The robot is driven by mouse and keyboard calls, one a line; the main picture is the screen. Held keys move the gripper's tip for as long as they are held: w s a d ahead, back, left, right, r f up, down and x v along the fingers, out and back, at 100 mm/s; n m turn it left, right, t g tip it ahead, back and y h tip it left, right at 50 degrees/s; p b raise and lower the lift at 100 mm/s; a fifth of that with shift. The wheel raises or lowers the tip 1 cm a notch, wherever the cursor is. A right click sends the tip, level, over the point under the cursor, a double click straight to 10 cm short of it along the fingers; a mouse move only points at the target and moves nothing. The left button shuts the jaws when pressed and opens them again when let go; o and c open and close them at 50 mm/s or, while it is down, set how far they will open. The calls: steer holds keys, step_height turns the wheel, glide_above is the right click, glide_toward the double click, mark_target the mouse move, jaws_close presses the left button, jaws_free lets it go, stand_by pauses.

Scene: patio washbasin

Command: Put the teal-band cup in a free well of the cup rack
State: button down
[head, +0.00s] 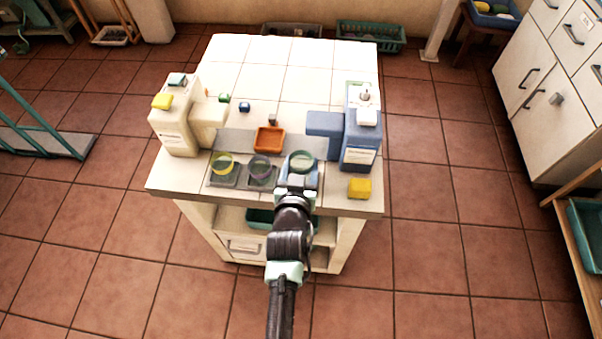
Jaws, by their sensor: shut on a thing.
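The teal-band cup (302,160) is a clear cup with a teal rim, at the front middle of the tiled worktop. My gripper (297,181) reaches it from the front and is shut on it. The gripper hides the cup's lower part, so I cannot tell whether the cup touches what is below. The grey cup rack (234,139) lies along the front of the worktop. The teal-band cup is to the right of both, over or at the rack's right end.
An orange tray (268,139) sits just behind the cups. A yellow block (359,188) lies near the front right edge. The back of the worktop (290,75) is clear.

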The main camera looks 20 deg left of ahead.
steer(key=shift+f+b, duration=0.4)
steer(key=shift+f, duration=1.3)
steer(key=shift+f, duration=0.15)
steer(key=shift+c, duration=0.7)
jaws_free()
steer(key=p+v, duration=0.1)
steer(key=v, duration=1.1)
